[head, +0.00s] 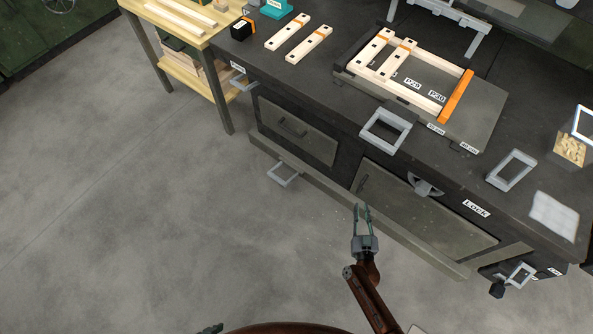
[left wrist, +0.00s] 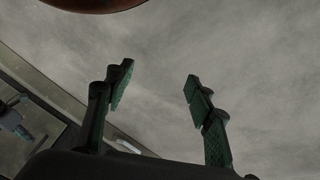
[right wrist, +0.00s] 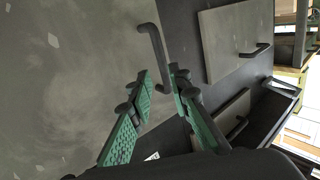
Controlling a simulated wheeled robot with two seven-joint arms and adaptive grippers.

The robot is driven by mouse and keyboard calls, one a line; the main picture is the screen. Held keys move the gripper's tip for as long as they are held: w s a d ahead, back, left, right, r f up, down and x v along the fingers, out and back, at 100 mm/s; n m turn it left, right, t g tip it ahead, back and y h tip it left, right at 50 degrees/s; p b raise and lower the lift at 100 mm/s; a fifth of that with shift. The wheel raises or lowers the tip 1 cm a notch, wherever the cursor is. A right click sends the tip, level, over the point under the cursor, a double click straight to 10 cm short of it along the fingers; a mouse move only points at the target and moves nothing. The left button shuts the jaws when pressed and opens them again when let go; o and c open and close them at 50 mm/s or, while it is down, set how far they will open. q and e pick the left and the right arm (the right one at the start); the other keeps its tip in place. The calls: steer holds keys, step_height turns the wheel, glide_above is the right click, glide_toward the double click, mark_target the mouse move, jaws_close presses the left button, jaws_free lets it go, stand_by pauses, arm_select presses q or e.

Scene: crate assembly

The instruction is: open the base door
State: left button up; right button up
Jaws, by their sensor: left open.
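The base door (head: 420,211) is a large grey panel low in the front of the dark workbench. Its dark bar handle (head: 362,183) is at the door's left end; it also shows in the right wrist view (right wrist: 154,48). The door looks closed. My right gripper (head: 362,208) is at the handle, its fingers parted. In the right wrist view the handle's near end lies between the fingertips (right wrist: 160,78), close to the right finger; I cannot tell whether they touch. My left gripper (head: 210,329) barely shows at the bottom edge. Its fingers (left wrist: 158,72) are wide apart and empty.
A long ledge (head: 350,205) runs along the bench's front below the door. Another grey panel with a handle (head: 296,130) is left of it. Grey frames (head: 386,130) and a wooden crate part (head: 385,72) are on the benchtop. The floor (head: 150,220) at left is clear.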

mark_target(360, 189)
steer(key=shift+m+t, duration=0.3)
steer(key=w+b, duration=0.1)
steer(key=w, duration=0.1)
steer(key=w+b, duration=0.1)
steer(key=w, duration=0.2)
steer(key=w+b, duration=0.1)
steer(key=w, duration=0.2)
steer(key=shift+w+a+r, duration=0.15)
steer(key=shift+w+r, duration=0.05)
steer(key=shift+r, duration=0.1)
steer(key=shift+w+r+b, duration=0.2)
steer(key=shift+w+b, duration=0.1)
steer(key=shift+w, duration=0.35)
arm_select(q)
steer(key=w+f+t, duration=0.1)
steer(key=w+d+f, duration=0.1)
steer(key=w+d+f+t, duration=0.1)
steer(key=w, duration=0.1)
steer(key=shift+d+t+h, duration=0.2)
steer(key=shift+t+h, duration=0.1)
steer(key=shift+h, duration=0.1)
arm_select(e)
steer(key=shift+c, duration=0.4)
jaws_close()
